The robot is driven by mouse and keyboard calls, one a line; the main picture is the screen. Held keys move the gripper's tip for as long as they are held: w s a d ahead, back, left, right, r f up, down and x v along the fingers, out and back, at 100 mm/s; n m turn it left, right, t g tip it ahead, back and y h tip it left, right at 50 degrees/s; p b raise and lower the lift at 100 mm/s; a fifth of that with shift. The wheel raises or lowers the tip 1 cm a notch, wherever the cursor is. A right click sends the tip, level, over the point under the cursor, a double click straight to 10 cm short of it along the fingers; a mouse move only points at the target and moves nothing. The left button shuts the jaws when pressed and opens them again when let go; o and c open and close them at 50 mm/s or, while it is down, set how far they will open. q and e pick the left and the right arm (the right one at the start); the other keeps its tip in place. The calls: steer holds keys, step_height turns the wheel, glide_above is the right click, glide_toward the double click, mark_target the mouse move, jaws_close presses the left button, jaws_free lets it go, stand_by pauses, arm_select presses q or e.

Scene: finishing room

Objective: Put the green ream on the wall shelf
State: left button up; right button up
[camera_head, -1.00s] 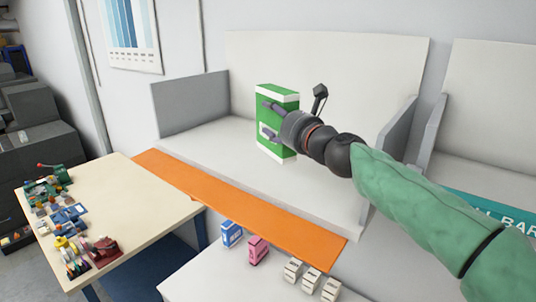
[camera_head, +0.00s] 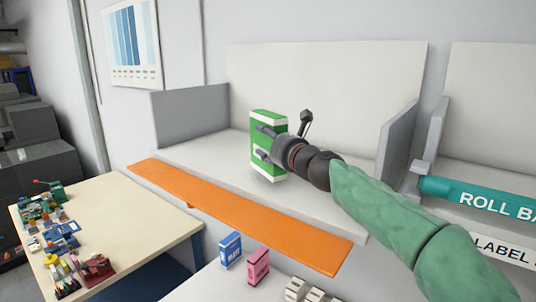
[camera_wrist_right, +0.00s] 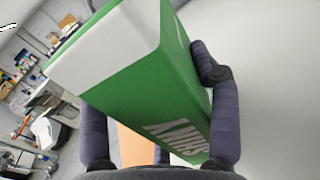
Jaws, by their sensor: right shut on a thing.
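The green ream (camera_head: 268,130), a green box with white ends, stands upright at the wall shelf (camera_head: 320,192), over the left part of its board. My right gripper (camera_head: 262,143) is shut on it from the right side. In the right wrist view the green ream (camera_wrist_right: 150,75) fills the space between the fingers of my right gripper (camera_wrist_right: 160,110), with white lettering on its near face. The ream's lower end is close to the shelf board; I cannot tell whether it touches. My left gripper is not in view.
An orange strip (camera_head: 235,217) runs along the shelf's front. Grey end panels (camera_head: 190,113) bound the shelf. Blue (camera_head: 230,249) and pink (camera_head: 258,266) boxes stand below. A cluttered table (camera_head: 120,232) is at left. A teal roll bar (camera_head: 480,197) is at right.

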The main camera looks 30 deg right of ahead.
steer(key=shift+d+f+b, duration=0.1)
steer(key=shift+f+b, duration=0.3)
steer(key=shift+f, duration=0.45)
steer(key=shift+s+f+b, duration=0.1)
steer(key=shift+b, duration=0.25)
steer(key=shift+s, duration=0.1)
steer(key=o, duration=1.3)
steer(key=shift+f, duration=0.25)
steer(key=o, duration=0.4)
